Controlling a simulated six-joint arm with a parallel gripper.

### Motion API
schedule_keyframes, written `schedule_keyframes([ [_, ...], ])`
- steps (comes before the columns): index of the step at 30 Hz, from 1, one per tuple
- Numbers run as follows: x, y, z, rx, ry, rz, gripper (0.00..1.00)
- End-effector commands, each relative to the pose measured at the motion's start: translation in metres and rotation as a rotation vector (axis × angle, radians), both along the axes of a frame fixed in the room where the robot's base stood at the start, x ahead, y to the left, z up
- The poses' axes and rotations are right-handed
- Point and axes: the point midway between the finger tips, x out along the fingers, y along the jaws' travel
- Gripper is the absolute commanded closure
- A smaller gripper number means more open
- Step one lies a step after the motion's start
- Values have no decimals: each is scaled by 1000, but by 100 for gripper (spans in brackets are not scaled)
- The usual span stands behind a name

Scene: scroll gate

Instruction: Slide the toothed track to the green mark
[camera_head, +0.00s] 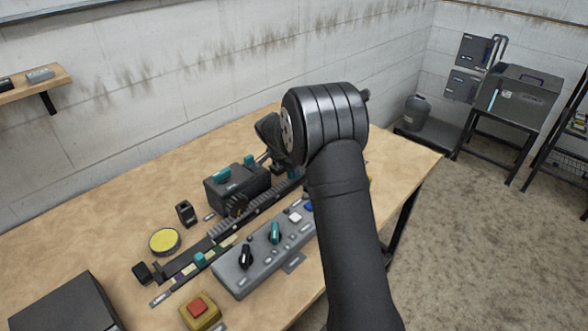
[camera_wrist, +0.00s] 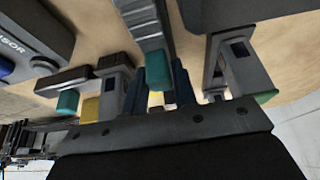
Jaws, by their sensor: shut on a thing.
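The grey toothed track (camera_head: 262,203) lies along the table in the head view, running from near left towards my arm at the far right. In the wrist view its ribbed end (camera_wrist: 148,25) comes down to a teal block (camera_wrist: 157,68). My gripper (camera_wrist: 158,80) is shut on this teal block, with a dark blue finger on either side. My arm hides the gripper in the head view. A strip with coloured patches (camera_head: 185,271) lies at the track's near-left end, beside a small teal piece (camera_head: 199,260). Which patch is the green mark is too small to tell.
A grey control panel (camera_head: 232,277) with knobs sits right of the track. A dark box (camera_head: 240,188) with teal tops stands behind it. A yellow disc (camera_head: 165,241), a red button (camera_head: 197,307) and a large dark box (camera_head: 65,305) are nearby. Brackets (camera_wrist: 238,65) flank my fingers.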

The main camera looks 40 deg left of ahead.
Motion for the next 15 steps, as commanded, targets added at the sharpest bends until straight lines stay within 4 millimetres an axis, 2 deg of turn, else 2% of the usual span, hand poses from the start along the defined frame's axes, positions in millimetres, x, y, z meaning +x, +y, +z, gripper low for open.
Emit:
schedule_keyframes([
  [1, 1, 0, 0, 0, -1, -1, 69],
  [3, 1, 0, 0, 0, -1, -1, 56],
  [11, 0, 0, 1, 0, -1, -1, 56],
  [15, -3, 0, 8, 1, -1, -1, 56],
])
